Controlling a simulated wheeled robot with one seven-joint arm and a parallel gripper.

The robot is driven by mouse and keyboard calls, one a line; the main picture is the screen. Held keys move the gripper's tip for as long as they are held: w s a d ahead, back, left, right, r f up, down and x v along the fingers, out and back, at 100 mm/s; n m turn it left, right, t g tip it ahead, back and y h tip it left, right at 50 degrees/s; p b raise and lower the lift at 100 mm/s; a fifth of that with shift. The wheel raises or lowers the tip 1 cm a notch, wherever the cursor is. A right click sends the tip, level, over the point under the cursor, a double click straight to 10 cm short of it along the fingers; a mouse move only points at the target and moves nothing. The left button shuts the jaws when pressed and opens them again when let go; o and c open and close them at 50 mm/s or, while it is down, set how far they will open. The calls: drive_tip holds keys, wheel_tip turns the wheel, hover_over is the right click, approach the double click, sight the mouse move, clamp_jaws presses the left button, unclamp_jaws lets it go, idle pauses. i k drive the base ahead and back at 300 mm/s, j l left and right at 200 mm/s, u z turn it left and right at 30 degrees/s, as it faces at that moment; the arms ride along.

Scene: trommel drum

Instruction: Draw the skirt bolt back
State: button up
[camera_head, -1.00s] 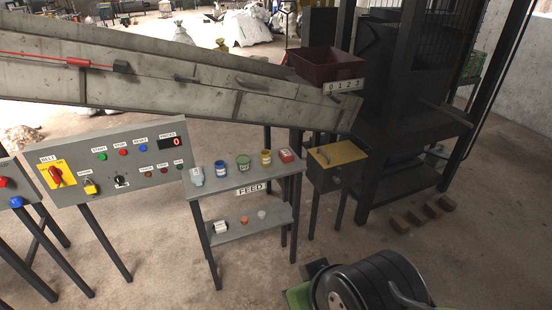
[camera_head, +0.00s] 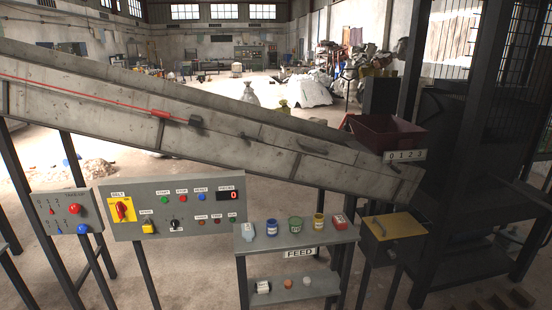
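The inclined conveyor (camera_head: 120,125) crosses the view, sloping down from upper left to right, with pale metal side skirts. A small dark fitting (camera_head: 249,137) and a slim dark handle-like part (camera_head: 313,147) sit along its near side. Another small fitting (camera_head: 396,168) is near the lower end. Any of these may be the skirt bolt; they are too small for me to tell which, or how its bolt stands. My gripper is not in view.
A control panel (camera_head: 182,187) with knobs and buttons stands below the conveyor. The FEED shelf (camera_head: 300,234) holds several small containers. A dark red bin (camera_head: 385,135) marked 0 1 2 3 and a yellow-topped box (camera_head: 395,226) are right. A red pull cord (camera_head: 70,88) runs along the conveyor.

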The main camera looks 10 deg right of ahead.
sight(243, 136)
drive_tip(key=i+u, duration=0.8)
drive_tip(key=i+l+u, duration=0.4)
drive_tip(key=i, duration=0.15)
drive_tip(key=i+l+u, duration=0.3)
drive_tip(key=u, duration=0.15)
drive_tip(key=i, duration=0.1)
